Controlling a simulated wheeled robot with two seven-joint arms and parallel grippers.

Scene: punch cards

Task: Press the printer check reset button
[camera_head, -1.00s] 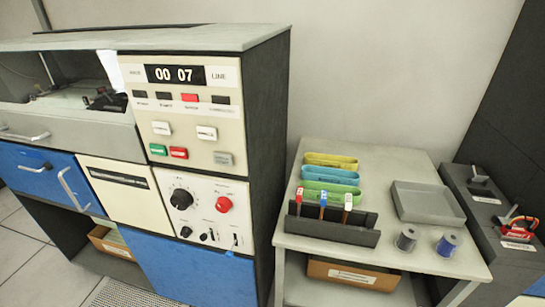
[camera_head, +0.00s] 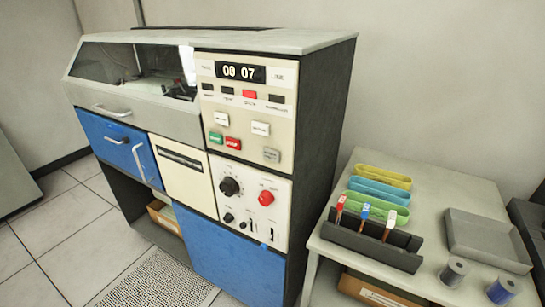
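The printer's control panel (camera_head: 247,110) stands upright on the front of the cabinet, near the middle of the head view. It has two white buttons, one at left (camera_head: 221,119) and one at right (camera_head: 260,128). Below them are a green button (camera_head: 215,138), a red button (camera_head: 233,143) and a grey button (camera_head: 271,155). Their lettering is too small to read, so I cannot tell which is the check reset. A row of indicators above has one lit red lamp (camera_head: 249,94); the others are dark. The display (camera_head: 240,72) reads 00 07. Neither gripper is in view.
A lower panel (camera_head: 250,205) has a black dial (camera_head: 229,187) and a red knob (camera_head: 266,198). A table (camera_head: 440,180) at right holds coloured bands, a dark pen rack (camera_head: 372,240), a grey tray (camera_head: 487,240) and two spools. Floor is open at lower left.

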